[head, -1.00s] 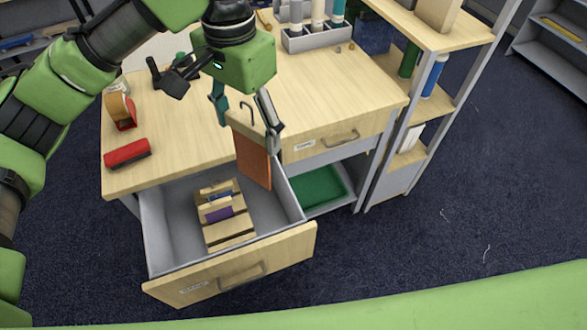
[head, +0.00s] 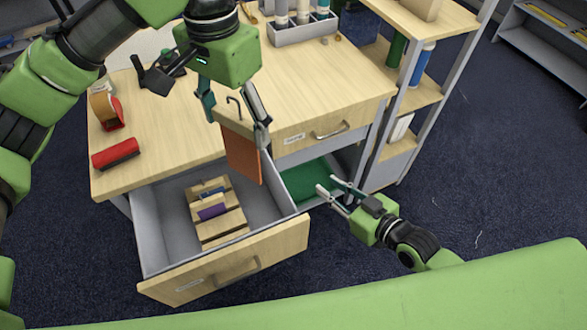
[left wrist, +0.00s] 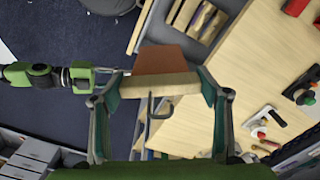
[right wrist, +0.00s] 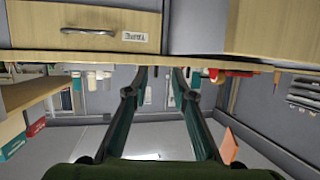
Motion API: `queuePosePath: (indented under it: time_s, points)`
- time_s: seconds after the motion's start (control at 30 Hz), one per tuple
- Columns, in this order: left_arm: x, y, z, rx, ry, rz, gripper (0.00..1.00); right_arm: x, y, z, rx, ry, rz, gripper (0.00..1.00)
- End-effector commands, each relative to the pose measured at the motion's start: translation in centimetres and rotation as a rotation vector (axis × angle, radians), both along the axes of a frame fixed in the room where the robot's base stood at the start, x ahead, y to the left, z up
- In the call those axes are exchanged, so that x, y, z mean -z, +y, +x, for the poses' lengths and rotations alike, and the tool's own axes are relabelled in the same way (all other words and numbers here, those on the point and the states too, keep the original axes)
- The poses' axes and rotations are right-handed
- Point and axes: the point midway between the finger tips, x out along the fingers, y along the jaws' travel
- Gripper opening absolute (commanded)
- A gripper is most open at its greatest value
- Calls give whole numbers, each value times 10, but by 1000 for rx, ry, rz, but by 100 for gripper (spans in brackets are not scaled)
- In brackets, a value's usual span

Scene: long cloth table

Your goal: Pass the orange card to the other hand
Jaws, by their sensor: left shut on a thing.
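The orange card (head: 243,158) hangs below a wooden bar with a metal hook, above the right side of the open drawer. My left gripper (head: 236,112) is shut on the bar at the card's top, one finger at each end. In the left wrist view the card (left wrist: 160,60) shows beyond the bar. My right gripper (head: 328,186) is open and empty, to the right of the card and a little lower, apart from it. In the right wrist view its fingers (right wrist: 160,75) stand apart, and an orange piece that looks like the card shows at lower right.
The open drawer (head: 225,267) holds a wooden rack (head: 222,229) with a purple item. A green tray (head: 300,182) lies on the shelf beside it. A red block (head: 116,154) and a tape dispenser (head: 106,108) stand on the desk (head: 150,138). Shelving stands to the right.

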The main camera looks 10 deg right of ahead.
Motion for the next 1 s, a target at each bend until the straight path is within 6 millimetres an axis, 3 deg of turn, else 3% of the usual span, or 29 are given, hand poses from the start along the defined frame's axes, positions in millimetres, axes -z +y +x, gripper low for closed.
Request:
queuePosePath:
  time_s: [0.03, 0.2, 0.4, 0.5, 0.67, 1.0]
  points:
    - [0, 0, 0, 0, 0, 0, 47, -29, 14, -3, -39, -38, 26, 24]
    - [0, 0, 0, 0, 0, 0, 47, -115, 59, -26, -159, -136, 122, 24]
    - [0, 0, 0, 0, 0, 0, 47, -189, 95, -61, -274, -207, 213, 24]
    - [0, 0, 0, 0, 0, 0, 47, -211, 105, -74, -308, -225, 241, 24]
    - [0, 0, 0, 0, 0, 0, 47, -225, 112, -81, -332, -236, 261, 24]
    - [0, 0, 0, 0, 0, 0, 47, -228, 139, -57, -330, -243, 265, 24]
